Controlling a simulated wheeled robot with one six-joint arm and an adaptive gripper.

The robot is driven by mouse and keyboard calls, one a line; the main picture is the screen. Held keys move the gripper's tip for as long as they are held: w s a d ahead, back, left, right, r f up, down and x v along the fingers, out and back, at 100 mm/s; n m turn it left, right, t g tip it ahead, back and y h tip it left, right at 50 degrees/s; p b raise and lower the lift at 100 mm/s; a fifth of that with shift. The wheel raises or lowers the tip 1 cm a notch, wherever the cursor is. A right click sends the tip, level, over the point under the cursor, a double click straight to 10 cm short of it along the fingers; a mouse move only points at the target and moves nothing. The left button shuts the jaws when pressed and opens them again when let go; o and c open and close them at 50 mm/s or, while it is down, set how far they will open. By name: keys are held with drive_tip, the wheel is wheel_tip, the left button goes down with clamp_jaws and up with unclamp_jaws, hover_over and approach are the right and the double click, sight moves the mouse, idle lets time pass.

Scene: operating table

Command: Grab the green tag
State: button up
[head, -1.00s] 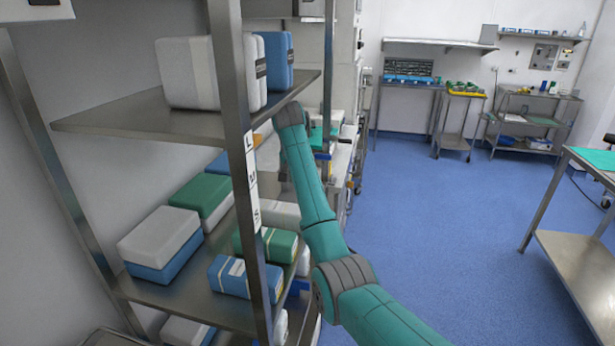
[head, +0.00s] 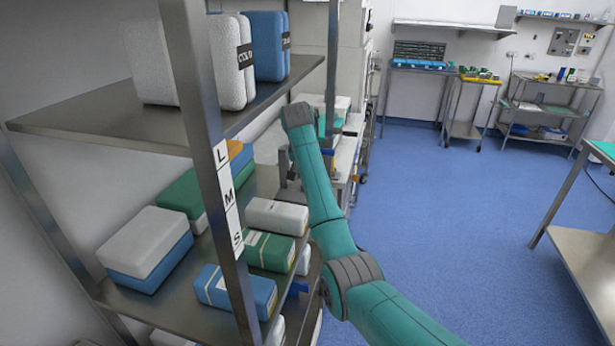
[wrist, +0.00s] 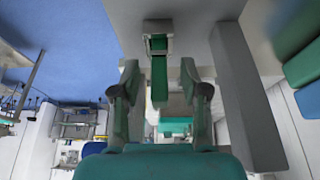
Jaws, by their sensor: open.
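The green tag (wrist: 160,85) is a narrow green strip in the wrist view, running down from a grey metal bracket (wrist: 158,27). My gripper (wrist: 160,70) is open, with one finger on each side of the strip. A gap shows between the strip and each finger. I cannot tell how far the strip lies in depth from the fingertips. In the head view my arm reaches beside the metal shelf, and the tag and fingertips cannot be made out.
A metal shelf rack (head: 205,130) with several wrapped packs stands close on the left of my arm. A steel table (head: 585,255) is at the right edge. Blue floor (head: 450,240) between them is clear. A trolley (head: 465,115) stands at the back.

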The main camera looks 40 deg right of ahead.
clamp_jaws()
